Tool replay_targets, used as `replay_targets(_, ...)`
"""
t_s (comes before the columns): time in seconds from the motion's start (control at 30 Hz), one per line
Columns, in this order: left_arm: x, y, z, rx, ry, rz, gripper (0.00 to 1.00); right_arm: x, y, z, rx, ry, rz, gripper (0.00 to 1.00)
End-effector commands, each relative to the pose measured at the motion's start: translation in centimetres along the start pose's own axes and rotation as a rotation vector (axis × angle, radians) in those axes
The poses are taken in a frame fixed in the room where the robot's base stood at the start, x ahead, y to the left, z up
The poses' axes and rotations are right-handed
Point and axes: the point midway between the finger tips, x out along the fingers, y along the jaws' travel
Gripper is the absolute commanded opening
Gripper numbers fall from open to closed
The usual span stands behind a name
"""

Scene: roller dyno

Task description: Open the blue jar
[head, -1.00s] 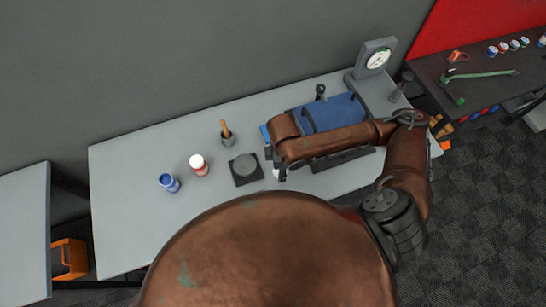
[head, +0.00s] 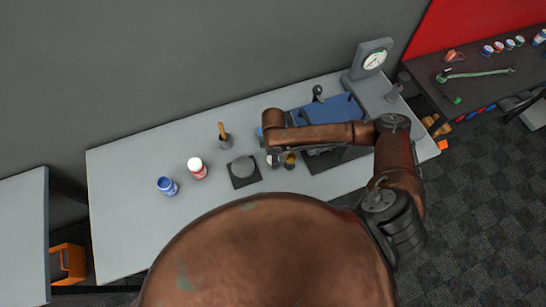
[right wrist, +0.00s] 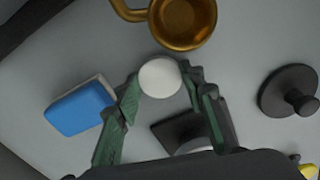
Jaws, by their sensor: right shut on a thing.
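The blue jar (head: 167,186) stands on the grey bench at the left in the head view, well apart from my right gripper; whether its top is covered is too small to tell. My right gripper (head: 271,158) is over the bench beside the black pad. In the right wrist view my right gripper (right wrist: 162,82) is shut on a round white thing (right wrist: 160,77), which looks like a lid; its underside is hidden. My left gripper is not in view.
A red jar with white top (head: 197,167) stands near the blue jar. A black pad with a grey disc (head: 243,170), a brush cup (head: 225,140), a brass mug (right wrist: 183,22), a blue-and-white block (right wrist: 80,106) and a black knob (right wrist: 289,93) are around. The bench's left front is clear.

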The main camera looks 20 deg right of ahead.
Motion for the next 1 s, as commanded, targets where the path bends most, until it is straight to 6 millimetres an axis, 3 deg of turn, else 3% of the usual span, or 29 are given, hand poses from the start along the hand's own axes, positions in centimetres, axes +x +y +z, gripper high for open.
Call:
replay_targets(0.33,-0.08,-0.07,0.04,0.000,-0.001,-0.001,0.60,0.43,0.00,-0.02,0.000,0.001,0.000,0.08)
replay_targets(0.37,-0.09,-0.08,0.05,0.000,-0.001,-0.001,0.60,0.46,0.02,-0.02,0.000,0.001,0.001,0.37)
replay_targets(0.6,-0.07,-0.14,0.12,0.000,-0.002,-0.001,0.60,0.43,0.02,-0.01,0.000,0.001,0.001,0.54)
replay_targets(1.0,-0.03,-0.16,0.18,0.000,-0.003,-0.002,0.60,-0.44,0.08,-0.01,0.000,0.001,0.003,0.55)
